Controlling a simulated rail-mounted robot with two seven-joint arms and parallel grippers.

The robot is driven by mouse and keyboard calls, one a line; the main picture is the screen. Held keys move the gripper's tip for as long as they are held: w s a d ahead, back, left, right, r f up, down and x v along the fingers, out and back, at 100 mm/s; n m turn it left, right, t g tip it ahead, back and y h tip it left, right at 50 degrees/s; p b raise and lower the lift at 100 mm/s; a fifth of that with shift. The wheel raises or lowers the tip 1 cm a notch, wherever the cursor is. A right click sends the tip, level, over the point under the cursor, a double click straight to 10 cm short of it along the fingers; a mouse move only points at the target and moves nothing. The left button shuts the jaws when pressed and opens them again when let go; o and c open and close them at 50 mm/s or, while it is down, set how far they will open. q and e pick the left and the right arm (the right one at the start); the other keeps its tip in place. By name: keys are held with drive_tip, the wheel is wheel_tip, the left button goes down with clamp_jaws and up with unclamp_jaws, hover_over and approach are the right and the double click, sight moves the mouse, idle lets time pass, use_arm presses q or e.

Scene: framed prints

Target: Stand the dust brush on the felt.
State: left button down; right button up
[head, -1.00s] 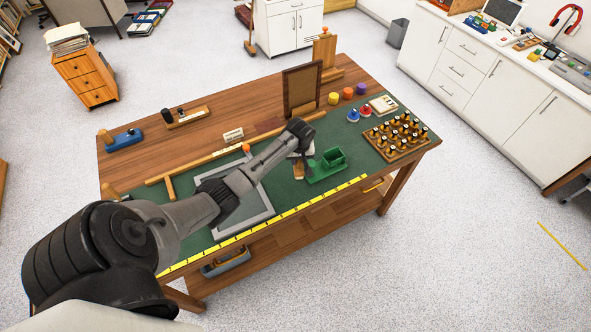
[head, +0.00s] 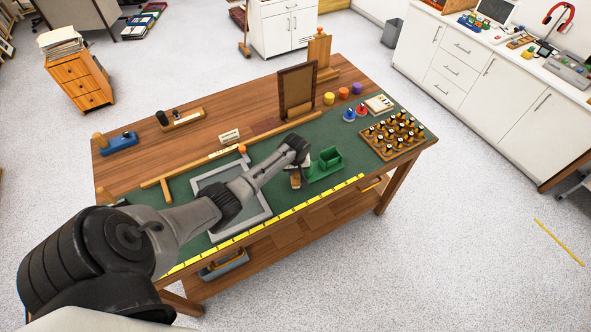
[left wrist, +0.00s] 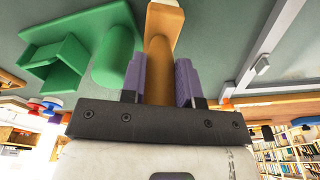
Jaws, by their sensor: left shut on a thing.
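The dust brush (head: 295,179) shows as a small tan wooden piece below my left wrist in the head view. In the left wrist view the dust brush (left wrist: 160,45) is a tan handle with a wider block at its far end. My left gripper (left wrist: 160,80) is shut on the handle, with a purple pad on each side. In the head view the left gripper (head: 296,166) is over the green felt (head: 300,204), just left of the green holder. The arm hides part of the brush, and I cannot tell whether it touches the felt. My right gripper is not in view.
The green holder (head: 325,163) stands close beside the brush. A grey frame (head: 257,215) lies to the left under my arm. A yellow ruler strip (head: 285,219) runs along the front edge. A wooden rack of dark-topped tools (head: 393,136) is at right; an upright brown frame (head: 297,92) is behind.

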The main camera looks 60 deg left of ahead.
sight(296, 181)
use_arm(q)
drive_tip(key=shift+f, duration=0.2)
drive_tip(key=c, duration=1.1)
unclamp_jaws()
drive_tip(key=shift+r, duration=0.1)
drive_tip(key=shift+r, duration=0.25)
wheel_tip(296, 181, up, 11)
drive_tip(key=d+p, duration=0.1)
drive_tip(key=s+d+f+m+t, duration=0.1)
drive_tip(key=s+d+f+m, duration=0.25)
drive_tip(key=s+d, duration=0.35)
drive_tip(key=s+d+f+m, duration=0.2)
drive_tip(key=s+d+m, duration=0.25)
drive_tip(key=d, duration=0.55)
drive_tip(key=s+d+r+m, duration=0.2)
drive_tip(key=s+d, duration=0.2)
drive_tip(key=s, duration=0.1)
drive_tip(key=s+d+r+m+t+h, duration=0.1)
drive_tip(key=s+d+r+m, duration=0.1)
drive_tip(key=s+d+r, duration=0.1)
drive_tip(key=s+d+r+m+t, duration=0.1)
drive_tip(key=s+d+r+m, duration=0.1)
drive_tip(key=s+d, duration=0.4)
drive_tip(key=shift+s+d+r+m, duration=0.15)
drive_tip(key=shift+s+d+m, duration=0.15)
drive_tip(key=shift+d+m, duration=0.35)
